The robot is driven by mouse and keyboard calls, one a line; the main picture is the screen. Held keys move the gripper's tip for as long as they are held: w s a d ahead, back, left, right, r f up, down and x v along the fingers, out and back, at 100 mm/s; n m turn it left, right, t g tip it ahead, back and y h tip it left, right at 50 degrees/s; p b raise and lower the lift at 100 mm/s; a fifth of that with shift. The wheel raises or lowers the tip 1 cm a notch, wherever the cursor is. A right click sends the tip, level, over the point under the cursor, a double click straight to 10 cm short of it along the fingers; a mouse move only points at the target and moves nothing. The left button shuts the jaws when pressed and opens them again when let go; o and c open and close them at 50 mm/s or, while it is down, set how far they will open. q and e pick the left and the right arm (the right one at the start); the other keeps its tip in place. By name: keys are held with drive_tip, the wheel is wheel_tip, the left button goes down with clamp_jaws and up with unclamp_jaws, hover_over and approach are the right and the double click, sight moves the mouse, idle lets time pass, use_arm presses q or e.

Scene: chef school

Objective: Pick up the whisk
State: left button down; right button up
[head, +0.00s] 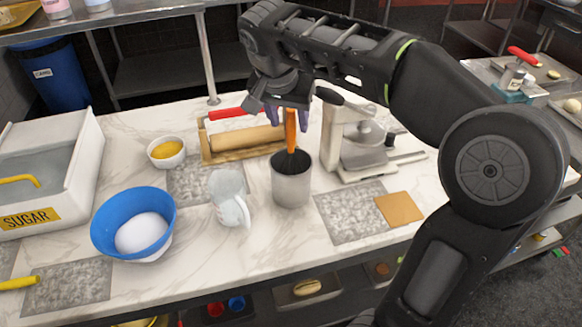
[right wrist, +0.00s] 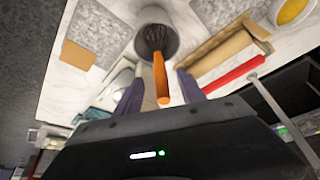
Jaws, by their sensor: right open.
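The whisk (head: 290,131) stands upright in a grey metal cup (head: 291,187), with its orange handle up and its dark wires down in the cup. In the right wrist view the orange handle (right wrist: 160,78) points toward my gripper, and the wires sit inside the cup (right wrist: 157,20). My right gripper (head: 289,122) is above the cup with its purple fingers on either side of the handle. The fingers (right wrist: 163,88) are open, with gaps between them and the handle. My left gripper is not in view.
A rolling pin (head: 245,139) on a wooden stand is behind the cup. A glass jug (head: 229,199) is close left, with a blue bowl (head: 112,213) and a white bowl of yellow contents (head: 166,160) farther left. A sugar bin (head: 69,150) stands at far left.

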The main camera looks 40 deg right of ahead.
sight(293, 135)
drive_tip(key=shift+x, duration=0.8)
drive_tip(key=shift+w+d+f+p, duration=0.1)
drive_tip(key=shift+d+f+p, duration=0.1)
drive_tip(key=shift+f+p, duration=0.2)
drive_tip(key=p+x, duration=0.1)
drive_tip(key=x, duration=0.2)
drive_tip(key=shift+w+d+f, duration=0.15)
drive_tip(key=shift+f, duration=0.1)
drive_tip(key=shift+w+d+f, duration=0.1)
drive_tip(key=shift+f, duration=0.25)
clamp_jaws()
